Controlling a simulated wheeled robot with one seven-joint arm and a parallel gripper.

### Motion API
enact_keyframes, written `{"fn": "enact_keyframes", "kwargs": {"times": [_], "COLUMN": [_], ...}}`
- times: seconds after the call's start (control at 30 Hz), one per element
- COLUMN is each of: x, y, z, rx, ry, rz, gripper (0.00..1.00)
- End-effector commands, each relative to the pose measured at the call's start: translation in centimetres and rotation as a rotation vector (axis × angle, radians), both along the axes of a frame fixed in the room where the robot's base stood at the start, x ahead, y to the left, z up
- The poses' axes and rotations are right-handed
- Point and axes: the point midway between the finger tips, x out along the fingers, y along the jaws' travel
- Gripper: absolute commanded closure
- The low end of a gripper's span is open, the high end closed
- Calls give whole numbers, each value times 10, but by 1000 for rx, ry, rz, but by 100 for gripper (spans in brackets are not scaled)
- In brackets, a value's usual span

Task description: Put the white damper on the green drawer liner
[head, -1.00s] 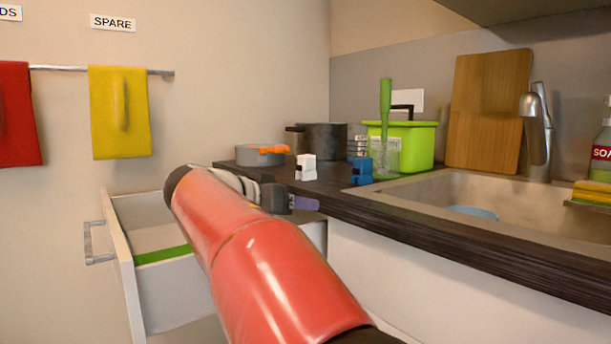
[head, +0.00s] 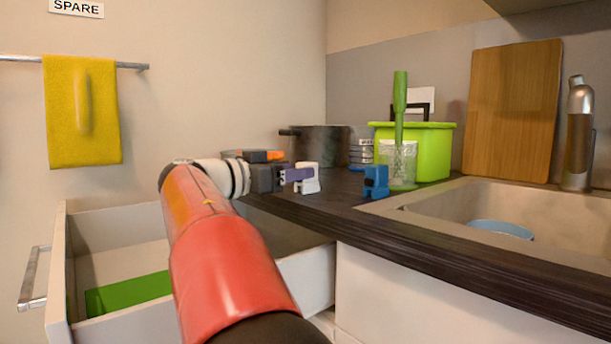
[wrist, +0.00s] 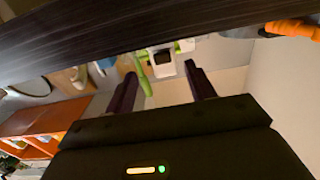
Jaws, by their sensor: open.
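The white damper (head: 309,178) is a small white block-like piece standing on the counter near its front edge in the head view. My gripper (head: 298,175) has purple fingers and is open just left of the damper, partly overlapping it. I cannot tell whether they touch. In the wrist view my gripper (wrist: 163,82) shows two spread fingers. A white piece with a dark patch lies beyond them; I cannot tell for sure that it is the damper. The green drawer liner (head: 125,292) lies in the open drawer (head: 312,282) at the lower left, partly hidden by my arm.
A similar blue piece (head: 375,182) stands right of the damper. Behind are a dark pot (head: 318,144), a glass (head: 397,165) with a green-handled tool, and a green bin (head: 437,150). A sink (head: 460,212) lies to the right. An orange-handled item (wrist: 293,28) shows in the wrist view.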

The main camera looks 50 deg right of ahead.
Motion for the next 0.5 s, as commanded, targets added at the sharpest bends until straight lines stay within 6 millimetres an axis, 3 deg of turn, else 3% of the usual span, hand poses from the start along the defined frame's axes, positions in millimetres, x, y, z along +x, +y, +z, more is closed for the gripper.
{"fn": "enact_keyframes", "kwargs": {"times": [0.3, 0.5], "x": [2, 1], "y": [-44, -50], "z": [-1, -2], "rx": [0, 1], "ry": [2, 1], "rz": [-2, 2], "gripper": [45, 45]}}
